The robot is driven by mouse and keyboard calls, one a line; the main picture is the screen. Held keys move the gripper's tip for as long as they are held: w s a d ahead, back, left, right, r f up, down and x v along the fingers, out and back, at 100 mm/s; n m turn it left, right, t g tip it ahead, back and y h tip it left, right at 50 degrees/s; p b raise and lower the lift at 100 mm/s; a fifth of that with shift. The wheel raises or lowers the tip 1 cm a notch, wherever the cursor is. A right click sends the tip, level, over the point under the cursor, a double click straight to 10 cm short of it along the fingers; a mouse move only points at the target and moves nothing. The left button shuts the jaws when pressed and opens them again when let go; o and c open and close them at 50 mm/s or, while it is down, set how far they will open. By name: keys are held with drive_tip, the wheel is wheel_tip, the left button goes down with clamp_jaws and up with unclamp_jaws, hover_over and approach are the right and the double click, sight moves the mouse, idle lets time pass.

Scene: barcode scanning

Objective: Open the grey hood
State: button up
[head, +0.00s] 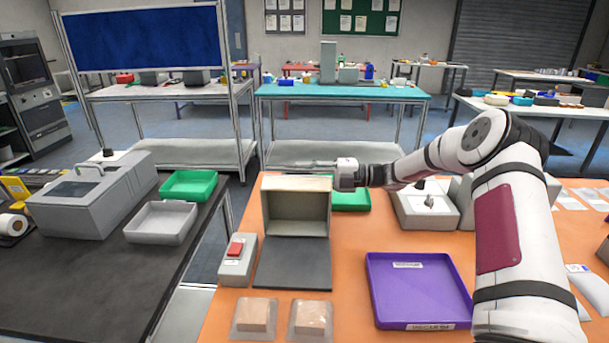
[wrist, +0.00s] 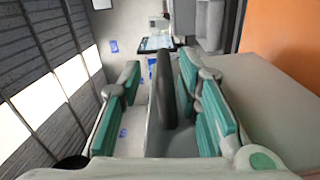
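A grey box-shaped hood (head: 298,184) stands on the orange table, its hollow inside facing me. A flat dark plate (head: 293,263) lies in front of its lower edge. My gripper (head: 314,163) is at the hood's upper right edge, pointing left; whether it touches cannot be told. In the wrist view my gripper (wrist: 158,95) has its teal-padded fingers apart. A dark upright bar (wrist: 166,90) shows between them, nearer the right finger, with a visible gap on the left. A pale grey surface, which may be the hood, fills the lower right there.
A small box with a red button (head: 236,249) stands left of the plate. Two packets (head: 254,318) lie in front. A purple tray (head: 377,290) is at right, with a green tray (head: 353,199) behind. A grey machine with a handle (head: 75,215) stands on the left bench.

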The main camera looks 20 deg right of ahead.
drive_tip(key=v, duration=1.2)
idle(0.4)
